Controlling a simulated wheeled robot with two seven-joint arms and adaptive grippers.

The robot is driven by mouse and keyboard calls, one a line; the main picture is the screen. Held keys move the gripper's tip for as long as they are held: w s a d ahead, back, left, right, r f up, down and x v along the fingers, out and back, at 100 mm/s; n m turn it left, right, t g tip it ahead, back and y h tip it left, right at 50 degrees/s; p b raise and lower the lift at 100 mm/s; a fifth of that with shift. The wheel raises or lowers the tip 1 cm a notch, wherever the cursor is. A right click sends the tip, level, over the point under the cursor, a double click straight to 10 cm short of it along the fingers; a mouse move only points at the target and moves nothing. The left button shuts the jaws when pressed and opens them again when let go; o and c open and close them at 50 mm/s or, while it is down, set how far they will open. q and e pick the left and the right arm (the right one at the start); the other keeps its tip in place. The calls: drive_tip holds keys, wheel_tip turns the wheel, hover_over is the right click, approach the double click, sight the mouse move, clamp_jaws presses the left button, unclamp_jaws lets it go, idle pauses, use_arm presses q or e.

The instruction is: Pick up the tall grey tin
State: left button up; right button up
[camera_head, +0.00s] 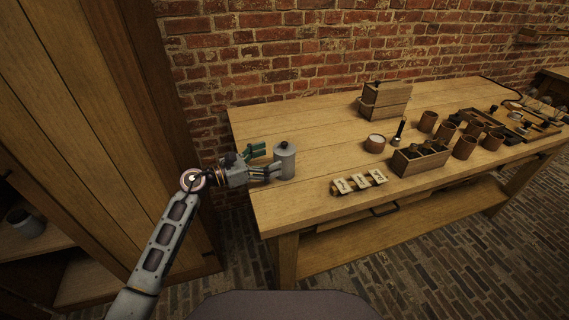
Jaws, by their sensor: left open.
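The tall grey tin (287,161) stands upright near the left end of the wooden workbench. It is a cylinder with a lid and a small dark knob on top. My left gripper (272,170) reaches in from the left and is open. Its fingers are right at the left side of the tin, at about mid height. I cannot tell whether they touch it. Part of the tin's left side is hidden behind the fingers. My right gripper is not in view.
Numbered cards (358,182), a white-filled bowl (375,143), a wooden tray (420,161), several brown jars and a wooden box (385,99) stand further right. The bench between the tin and the box is clear.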

sight(283, 148)
use_arm(q)
drive_tip(key=shift+x, duration=2.15)
drive_tip(key=shift+w+d, duration=0.1)
drive_tip(key=shift+d, duration=0.3)
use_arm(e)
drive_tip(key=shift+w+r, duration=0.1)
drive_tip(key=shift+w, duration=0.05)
use_arm(q)
drive_tip(key=c, duration=1.1)
drive_tip(key=shift+r, duration=0.1)
drive_tip(key=shift+r, duration=0.8)
wheel_tip(283, 148, up, 8)
drive_tip(key=shift+r+p, duration=0.15)
drive_tip(key=shift+p, duration=0.75)
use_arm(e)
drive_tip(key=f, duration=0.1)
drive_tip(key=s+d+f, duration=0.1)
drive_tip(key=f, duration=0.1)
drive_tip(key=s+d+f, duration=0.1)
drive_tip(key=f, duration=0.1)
